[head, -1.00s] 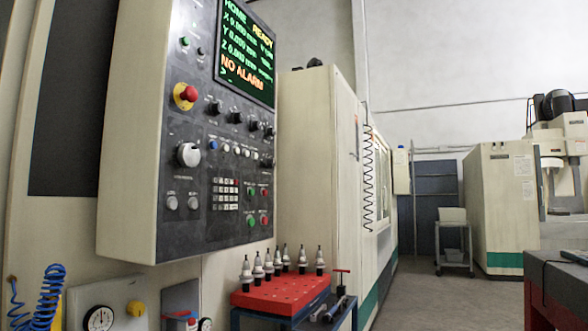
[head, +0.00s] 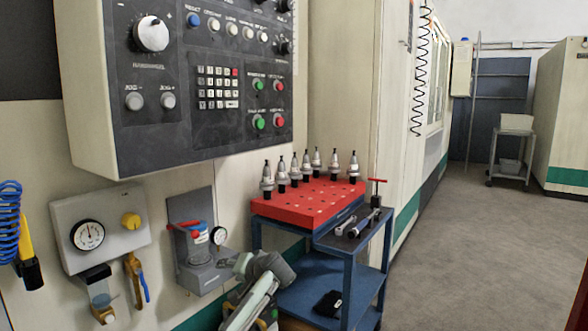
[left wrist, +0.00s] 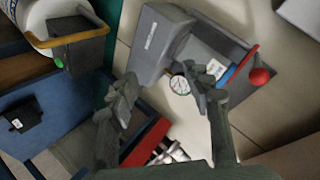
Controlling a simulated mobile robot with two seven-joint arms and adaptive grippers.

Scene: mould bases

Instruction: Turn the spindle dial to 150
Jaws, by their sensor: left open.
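The control panel (head: 185,90) fills the upper left of the head view, its top cut off by the frame edge. Black rotary knobs show at its upper right, one at the top edge (head: 285,5) and one lower (head: 285,47). Their labels are too small to read, so I cannot tell which is the spindle dial or its setting. A large white handwheel (head: 152,34) is at the panel's left. My left gripper (head: 262,268) is low, below the panel and in front of the cart, apart from the knobs. In the left wrist view its fingers (left wrist: 163,82) are apart and empty.
A blue cart (head: 347,270) carries a red tray (head: 305,212) with several tool holders. A gauge plate (head: 100,228) and a grey unit with a clear bowl (head: 195,240) are on the wall below the panel. The floor at right (head: 450,240) is clear.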

